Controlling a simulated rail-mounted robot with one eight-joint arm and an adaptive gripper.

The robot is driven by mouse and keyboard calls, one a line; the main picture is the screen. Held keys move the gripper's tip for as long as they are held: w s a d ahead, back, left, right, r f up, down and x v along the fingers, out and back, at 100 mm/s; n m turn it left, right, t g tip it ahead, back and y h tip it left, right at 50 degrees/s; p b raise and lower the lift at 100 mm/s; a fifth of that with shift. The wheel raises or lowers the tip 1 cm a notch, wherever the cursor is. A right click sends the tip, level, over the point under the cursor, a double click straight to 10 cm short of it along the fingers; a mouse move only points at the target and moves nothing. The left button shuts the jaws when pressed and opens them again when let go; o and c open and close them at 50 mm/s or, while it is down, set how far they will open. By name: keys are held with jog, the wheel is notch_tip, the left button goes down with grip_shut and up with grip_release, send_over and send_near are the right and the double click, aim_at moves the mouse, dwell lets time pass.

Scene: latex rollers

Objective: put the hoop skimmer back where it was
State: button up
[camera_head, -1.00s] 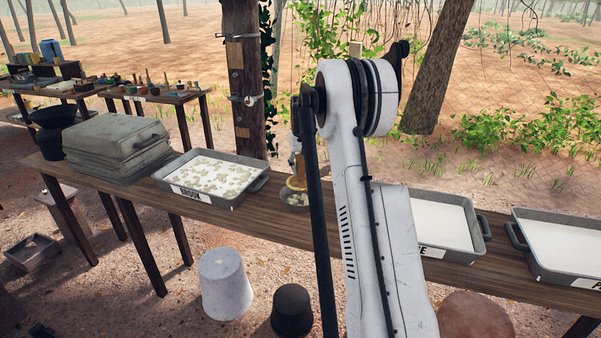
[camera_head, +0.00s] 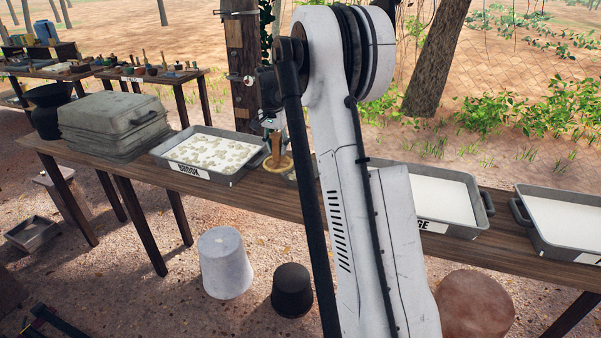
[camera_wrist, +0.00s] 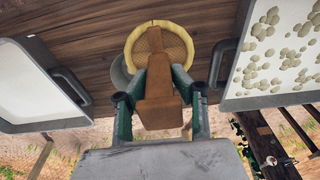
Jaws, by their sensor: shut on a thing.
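The hoop skimmer has a brown wooden handle (camera_wrist: 158,88) and a yellow round hoop (camera_wrist: 184,37) with mesh; it also shows in the head view (camera_head: 278,163). My gripper (camera_wrist: 157,90) is shut on the handle, one finger on each side. The hoop hangs over the wooden table (camera_head: 255,197), between two trays. A grey round piece (camera_wrist: 119,75) shows partly behind the hoop in the wrist view. How high the hoop is above the table is hard to tell.
A tray with clotted pale liquid (camera_head: 243,167) is close on the left of the skimmer. A tray of smooth white liquid (camera_head: 475,229) and another tray (camera_head: 570,208) stand to the right. Grey stacked lidded pans (camera_head: 115,118) are at the table's left.

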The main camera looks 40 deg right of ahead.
jog(key=shift+d+f+p, duration=0.45)
jog(key=shift+d+f, duration=4.65)
jog(key=shift+d, duration=0.05)
jog(key=shift+f, duration=0.2)
jog(key=o, duration=1)
jog(key=shift+r, duration=0.2)
